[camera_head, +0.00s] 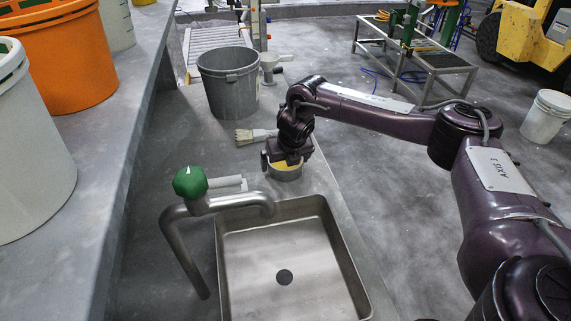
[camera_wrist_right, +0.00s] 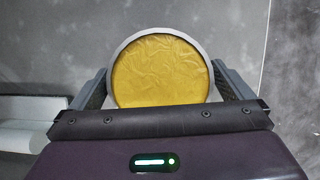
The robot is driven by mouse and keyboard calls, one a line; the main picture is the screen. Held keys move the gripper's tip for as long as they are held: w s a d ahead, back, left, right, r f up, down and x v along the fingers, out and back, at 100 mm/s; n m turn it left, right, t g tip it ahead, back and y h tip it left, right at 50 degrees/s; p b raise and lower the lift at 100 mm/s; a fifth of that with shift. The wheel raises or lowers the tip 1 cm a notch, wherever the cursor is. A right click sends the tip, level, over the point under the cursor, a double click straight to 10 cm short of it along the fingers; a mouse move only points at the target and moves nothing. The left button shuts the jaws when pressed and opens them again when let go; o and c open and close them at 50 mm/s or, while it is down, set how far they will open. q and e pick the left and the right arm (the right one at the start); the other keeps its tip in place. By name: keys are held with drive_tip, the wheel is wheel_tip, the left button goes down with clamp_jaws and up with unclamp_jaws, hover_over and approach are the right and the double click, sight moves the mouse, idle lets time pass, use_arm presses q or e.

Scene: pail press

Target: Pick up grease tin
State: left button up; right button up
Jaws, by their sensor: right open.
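The grease tin (camera_head: 285,172) is a short round grey tin with yellow grease inside. It stands on the grey counter just beyond the sink, partly hidden by my right gripper (camera_head: 283,163). In the right wrist view the tin (camera_wrist_right: 160,70) shows from above as a yellow disc in a pale rim. My right gripper (camera_wrist_right: 160,90) is open, with one finger on each side of the tin. I cannot tell if the fingers touch it. My left gripper is not in view.
A steel sink (camera_head: 300,262) with a green-knobbed tap (camera_head: 190,182) is in front of the tin. A brush (camera_head: 252,136) lies beside the tin, and a grey bucket (camera_head: 229,85) stands behind. An orange pail (camera_head: 68,55) stands on the raised left shelf.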

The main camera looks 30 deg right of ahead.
drive_tip(key=c, duration=0.9)
drive_tip(key=shift+c, duration=0.7)
drive_tip(key=shift+r, duration=0.15)
